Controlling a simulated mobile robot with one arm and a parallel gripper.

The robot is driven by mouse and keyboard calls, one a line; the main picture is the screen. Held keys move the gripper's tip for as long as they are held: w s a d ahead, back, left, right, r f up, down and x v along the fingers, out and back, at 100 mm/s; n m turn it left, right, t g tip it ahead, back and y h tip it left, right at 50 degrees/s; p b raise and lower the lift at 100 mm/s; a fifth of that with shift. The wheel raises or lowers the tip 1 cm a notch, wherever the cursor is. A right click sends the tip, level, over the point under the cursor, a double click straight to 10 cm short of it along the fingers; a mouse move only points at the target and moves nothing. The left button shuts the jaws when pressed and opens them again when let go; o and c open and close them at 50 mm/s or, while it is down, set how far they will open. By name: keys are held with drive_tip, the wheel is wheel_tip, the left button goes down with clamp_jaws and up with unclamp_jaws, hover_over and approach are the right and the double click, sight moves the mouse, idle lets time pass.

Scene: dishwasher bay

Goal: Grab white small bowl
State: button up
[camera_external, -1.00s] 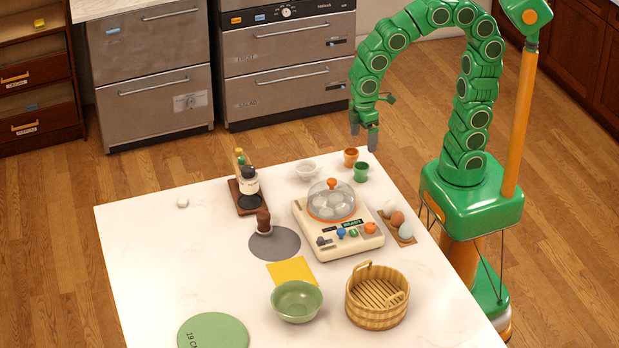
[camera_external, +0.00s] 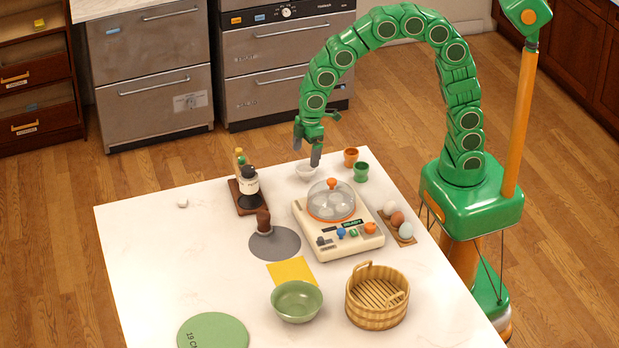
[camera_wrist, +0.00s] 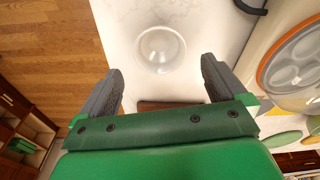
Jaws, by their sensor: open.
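The small white bowl (camera_external: 306,171) sits on the white table near its back edge, partly hidden behind a fingertip of my gripper in the external view. In the wrist view the bowl (camera_wrist: 161,49) shows whole and upright, ahead of and between my two fingers. My gripper (camera_external: 306,156) is over the bowl in the external view, pointing down. In the wrist view my gripper (camera_wrist: 160,85) is open and empty, with its grey fingers spread wider than the bowl appears.
The egg cooker (camera_external: 337,222) stands close in front of the bowl. Orange (camera_external: 350,157) and green (camera_external: 361,172) cups stand to its right. A bottle and jar on a brown tray (camera_external: 236,200) stand to its left. The left table area (camera_external: 150,250) is mostly clear.

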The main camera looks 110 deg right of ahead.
sight(306, 168)
drive_tip(key=shift+f, duration=1.4)
drive_tip(key=shift+w+f, duration=0.2)
drive_tip(key=shift+f, duration=1.65)
drive_tip(key=shift+c, duration=0.3)
drive_tip(key=c, duration=1)
